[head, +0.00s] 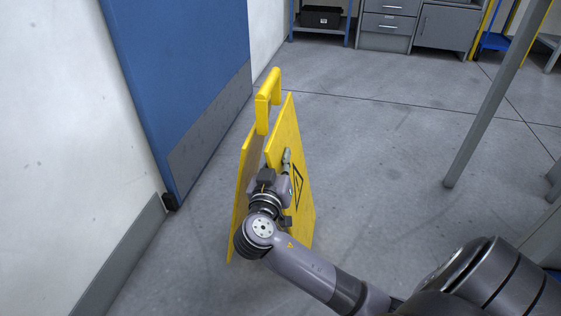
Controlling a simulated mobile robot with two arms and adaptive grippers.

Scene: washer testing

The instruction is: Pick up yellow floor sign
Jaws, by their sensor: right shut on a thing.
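The yellow floor sign (303,213) stands on the grey floor in the middle of the head view, its two panels spread apart below a raised yellow handle at the top. A black triangle mark shows on the right panel. My right gripper (286,160) is at the upper part of the sign and is shut on it. My wrist and arm cover part of both panels, and the exact contact of the fingers is hard to see. My left gripper is out of view.
A blue door (190,70) and white wall (60,150) are close on the left. A grey post (490,105) rises at the right. Grey cabinets (388,25) and a shelf with a black box (320,17) stand at the back. The floor between is clear.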

